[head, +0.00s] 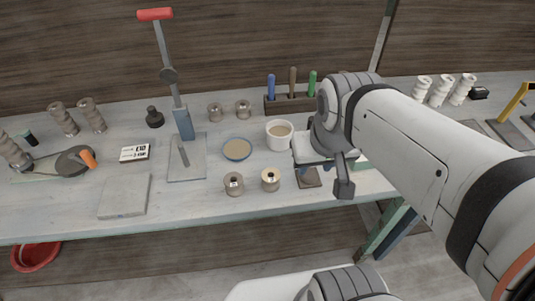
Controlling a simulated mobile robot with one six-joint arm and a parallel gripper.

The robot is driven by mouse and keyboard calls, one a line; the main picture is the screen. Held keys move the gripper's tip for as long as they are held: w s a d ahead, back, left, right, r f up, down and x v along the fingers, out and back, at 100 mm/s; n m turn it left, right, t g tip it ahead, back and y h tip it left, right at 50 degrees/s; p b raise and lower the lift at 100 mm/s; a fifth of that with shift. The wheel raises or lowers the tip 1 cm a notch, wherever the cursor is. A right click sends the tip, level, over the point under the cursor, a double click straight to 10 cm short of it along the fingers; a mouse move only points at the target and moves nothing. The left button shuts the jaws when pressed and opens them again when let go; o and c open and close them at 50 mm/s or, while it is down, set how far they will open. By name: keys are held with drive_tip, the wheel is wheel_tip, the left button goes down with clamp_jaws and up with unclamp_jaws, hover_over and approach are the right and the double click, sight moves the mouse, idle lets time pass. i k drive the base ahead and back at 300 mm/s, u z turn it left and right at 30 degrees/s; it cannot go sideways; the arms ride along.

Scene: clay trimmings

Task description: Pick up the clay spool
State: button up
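Several short, flanged spools stand on the bench. Near the front edge, a grey-brown spool (233,184) stands left of a paler, cream-topped spool (270,180). Two more grey-brown spools, a left one (215,112) and a right one (243,109), stand farther back. I cannot tell which one is the clay spool. My gripper (343,187) hangs over the bench to the right of the cream-topped spool, apart from it. One dark finger shows clearly; the rest is hard to make out, so its opening is unclear. I see nothing held in it.
A white cup (280,135) and a blue-rimmed dish (237,149) stand behind the front spools. A lever press (182,122) with a red handle rises to their left. A tool rack (290,104) stands behind. A flat slab (124,196) lies at front left.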

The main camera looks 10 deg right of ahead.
sight(270, 176)
drive_tip(key=z, duration=2.05)
drive_tip(key=k, duration=1.95)
drive_tip(key=u, duration=1.35)
drive_tip(key=i, duration=1)
